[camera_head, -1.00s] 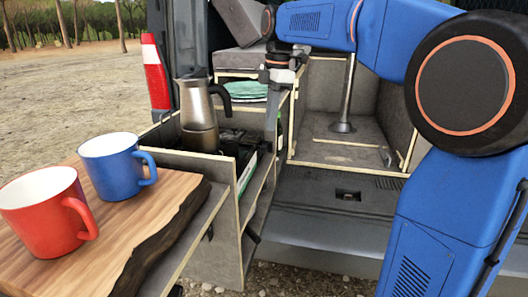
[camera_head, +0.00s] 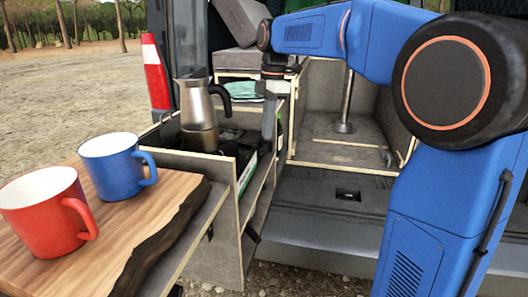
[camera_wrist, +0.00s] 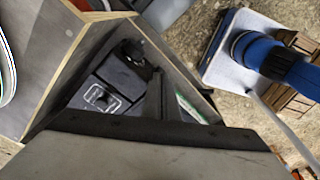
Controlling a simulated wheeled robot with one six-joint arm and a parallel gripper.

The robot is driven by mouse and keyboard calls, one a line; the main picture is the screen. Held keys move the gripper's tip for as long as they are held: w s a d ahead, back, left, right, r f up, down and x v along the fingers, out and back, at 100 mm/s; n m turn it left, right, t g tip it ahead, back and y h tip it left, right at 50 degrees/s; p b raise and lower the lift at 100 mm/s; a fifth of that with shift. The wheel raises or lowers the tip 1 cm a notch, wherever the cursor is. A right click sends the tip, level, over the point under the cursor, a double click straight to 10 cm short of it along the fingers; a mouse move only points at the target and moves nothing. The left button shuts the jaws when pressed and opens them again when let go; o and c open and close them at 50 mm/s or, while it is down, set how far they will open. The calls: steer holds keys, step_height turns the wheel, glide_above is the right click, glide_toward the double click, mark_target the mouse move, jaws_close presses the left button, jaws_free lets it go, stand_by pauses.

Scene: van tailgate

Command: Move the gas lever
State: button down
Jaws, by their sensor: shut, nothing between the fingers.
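My gripper (camera_head: 268,136) points down at the right side of the open drawer box (camera_head: 228,210), to the right of the moka pot. Its fingers are together and empty. In the wrist view the dark gripper finger (camera_wrist: 156,98) reaches into the compartment. Beside it, apart in the picture, is a dark grey unit (camera_wrist: 103,96) with a pale-outlined fitting on its face. I cannot tell whether this fitting is the gas lever. No lever shows clearly in the head view, where the drawer wall and the pot hide much of the inside.
The steel moka pot (camera_head: 198,112) stands in the drawer. A red mug (camera_head: 40,215) and a blue mug (camera_head: 108,165) stand on the wooden board (camera_head: 150,215) at left. A red and white cone (camera_head: 156,80) is behind. The van floor (camera_head: 310,205) at right is mostly clear.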

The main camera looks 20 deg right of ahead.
steer(key=shift+a+f, duration=0.2)
steer(key=shift+f, duration=2.7)
steer(key=shift+r, duration=0.15)
steer(key=d, duration=0.1)
steer(key=d+r, duration=0.1)
steer(key=d, duration=0.1)
steer(key=shift+w, duration=0.2)
step_height(320, 180, up, 17)
steer(key=d, duration=0.1)
steer(key=shift+d+r, duration=0.15)
steer(key=shift+d, duration=0.2)
